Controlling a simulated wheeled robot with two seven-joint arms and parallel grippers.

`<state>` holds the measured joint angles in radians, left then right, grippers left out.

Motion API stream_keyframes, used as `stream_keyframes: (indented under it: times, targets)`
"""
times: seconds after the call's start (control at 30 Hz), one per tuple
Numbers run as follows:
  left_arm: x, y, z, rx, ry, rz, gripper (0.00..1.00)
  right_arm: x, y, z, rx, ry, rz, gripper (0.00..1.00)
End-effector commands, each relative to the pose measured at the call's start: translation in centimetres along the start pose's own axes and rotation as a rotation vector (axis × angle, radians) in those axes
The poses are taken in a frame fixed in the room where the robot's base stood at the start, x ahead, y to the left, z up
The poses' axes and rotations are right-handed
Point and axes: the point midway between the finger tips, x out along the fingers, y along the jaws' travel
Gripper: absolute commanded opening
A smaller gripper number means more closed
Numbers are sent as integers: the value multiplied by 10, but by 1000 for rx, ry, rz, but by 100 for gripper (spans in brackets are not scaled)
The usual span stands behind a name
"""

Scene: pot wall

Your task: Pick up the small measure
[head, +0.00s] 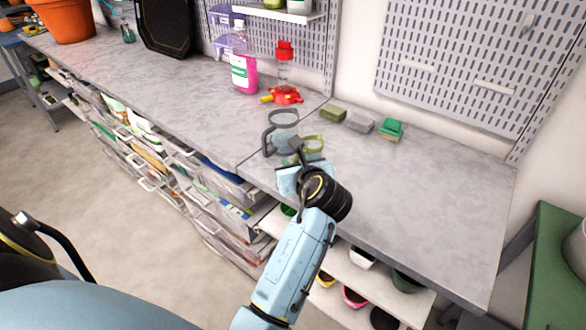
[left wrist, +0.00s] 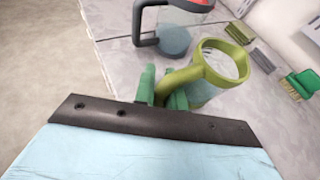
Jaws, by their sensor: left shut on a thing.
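The small measure (head: 314,142) is a clear cup with an olive-green rim and handle, near the front edge of the grey worktop. It fills the middle of the left wrist view (left wrist: 240,55). My left gripper (head: 297,152) is shut on its handle; the green fingertips (left wrist: 168,88) sit on either side of the handle. The cup looks roughly upright. I cannot tell whether its base touches the worktop. The gripper and wrist hide part of it in the head view. My right gripper is not in view.
A larger clear jug (head: 284,128) with a dark handle stands close behind the measure. The worktop's right side (head: 430,190) is clear.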

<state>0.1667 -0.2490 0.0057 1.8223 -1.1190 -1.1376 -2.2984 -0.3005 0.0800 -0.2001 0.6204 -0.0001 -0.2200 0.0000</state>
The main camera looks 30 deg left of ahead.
Motion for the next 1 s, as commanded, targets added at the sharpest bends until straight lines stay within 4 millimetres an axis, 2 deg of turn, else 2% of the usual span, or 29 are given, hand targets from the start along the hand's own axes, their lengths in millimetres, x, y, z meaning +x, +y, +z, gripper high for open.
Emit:
stream_keyframes:
  times: [0.1,0.5,0.73,1.0]
  targets:
    - [-6,0,14,-3,-2,-1,0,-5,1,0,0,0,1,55]
    - [-20,0,50,-1,-3,-1,0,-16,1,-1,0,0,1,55]
    - [-26,0,62,-1,-2,-1,0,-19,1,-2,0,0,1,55]
    - [-28,0,68,-1,-2,-1,0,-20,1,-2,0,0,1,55]
